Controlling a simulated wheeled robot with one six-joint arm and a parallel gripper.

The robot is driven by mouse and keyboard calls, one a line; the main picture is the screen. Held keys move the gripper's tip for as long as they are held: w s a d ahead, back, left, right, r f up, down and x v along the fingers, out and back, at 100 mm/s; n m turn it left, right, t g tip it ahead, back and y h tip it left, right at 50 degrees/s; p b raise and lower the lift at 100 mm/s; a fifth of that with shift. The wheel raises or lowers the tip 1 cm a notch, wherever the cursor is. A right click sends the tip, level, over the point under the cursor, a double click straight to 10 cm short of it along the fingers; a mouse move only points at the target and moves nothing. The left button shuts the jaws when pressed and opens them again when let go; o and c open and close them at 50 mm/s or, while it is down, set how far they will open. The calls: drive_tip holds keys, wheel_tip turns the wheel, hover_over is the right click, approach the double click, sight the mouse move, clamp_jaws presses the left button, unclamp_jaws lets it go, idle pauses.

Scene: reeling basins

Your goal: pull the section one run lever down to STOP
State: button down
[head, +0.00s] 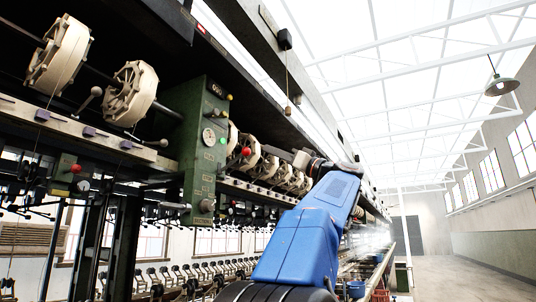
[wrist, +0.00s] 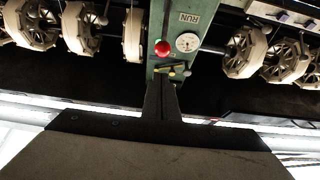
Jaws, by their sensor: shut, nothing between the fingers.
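A lever with a round red knob (wrist: 162,48) stands out in front of a green machine post in the wrist view.
Pale reels (head: 130,93) line the machine on both sides of the post. A second red knob (head: 76,168) is at the left. A small brass or yellow fitting (wrist: 187,72) sits near my fingertips. A cord with a weight (head: 288,110) hangs above. The aisle at right is clear.

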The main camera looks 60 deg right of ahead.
wheel_tip(320, 180, up, 6)
hover_over(249, 154)
drive_tip(key=w, duration=0.1)
drive_tip(key=shift+w+f, duration=0.15)
drive_tip(key=shift+f, duration=0.05)
idle(0.3)
drive_tip(key=shift+f, duration=0.2)
drive_tip(key=shift+f, duration=0.35)
idle(0.4)
drive_tip(key=shift+f, duration=0.1)
drive_tip(key=shift+s+f, duration=0.35)
drive_tip(key=shift+f, duration=0.5)
drive_tip(key=shift+s+f, duration=0.3)
drive_tip(key=shift+f, duration=0.5)
